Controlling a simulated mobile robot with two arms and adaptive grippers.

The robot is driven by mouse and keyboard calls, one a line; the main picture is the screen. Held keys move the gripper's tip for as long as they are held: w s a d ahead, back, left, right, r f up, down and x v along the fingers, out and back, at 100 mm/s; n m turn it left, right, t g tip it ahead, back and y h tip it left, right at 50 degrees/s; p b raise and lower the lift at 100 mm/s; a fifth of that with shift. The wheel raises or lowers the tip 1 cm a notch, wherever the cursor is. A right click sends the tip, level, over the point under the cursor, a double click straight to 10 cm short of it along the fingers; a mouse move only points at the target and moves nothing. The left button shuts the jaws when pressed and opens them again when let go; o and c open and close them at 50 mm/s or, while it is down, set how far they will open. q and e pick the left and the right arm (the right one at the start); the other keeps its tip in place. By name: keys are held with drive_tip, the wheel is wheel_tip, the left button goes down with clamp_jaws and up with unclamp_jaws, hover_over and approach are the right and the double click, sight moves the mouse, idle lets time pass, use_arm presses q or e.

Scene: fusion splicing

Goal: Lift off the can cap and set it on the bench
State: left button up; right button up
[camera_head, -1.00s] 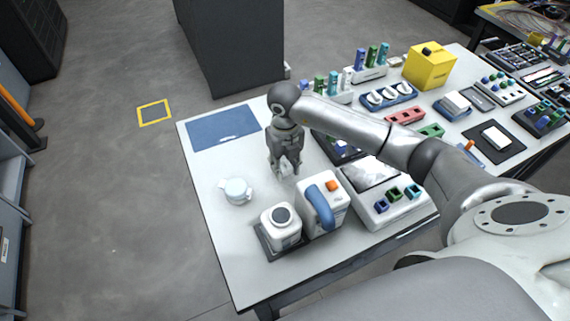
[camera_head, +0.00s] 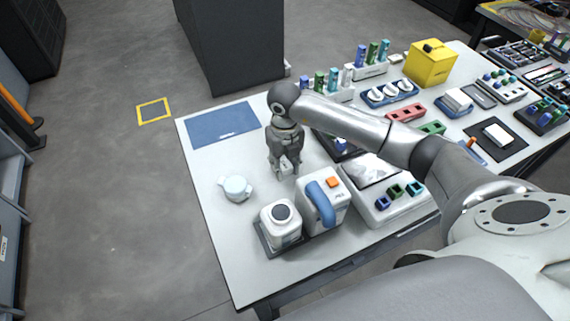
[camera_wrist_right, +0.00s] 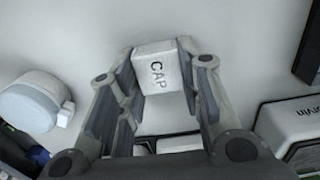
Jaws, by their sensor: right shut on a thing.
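The can cap (camera_wrist_right: 158,68) is a white block lettered CAP. In the right wrist view it sits between the fingers of my right gripper (camera_wrist_right: 158,98). In the head view my right gripper (camera_head: 286,168) points down over the bench, shut on the cap, which is mostly hidden by the fingers there. A white can-like container (camera_head: 280,226) with a dark round spot on top stands in front of the gripper. The gap between cap and bench (camera_head: 222,160) is hard to judge. My left gripper is not in view.
A white device with a blue handle (camera_head: 322,203) stands close to the right of the container. A round white pot (camera_head: 236,188) is left of the gripper. A blue mat (camera_head: 222,125) lies behind. The bench's left part is mostly clear.

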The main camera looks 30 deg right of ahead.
drive_tip(key=o, duration=1)
drive_tip(key=shift+o, duration=0.2)
drive_tip(key=shift+r+p, duration=2.05)
drive_tip(key=shift+r, duration=0.95)
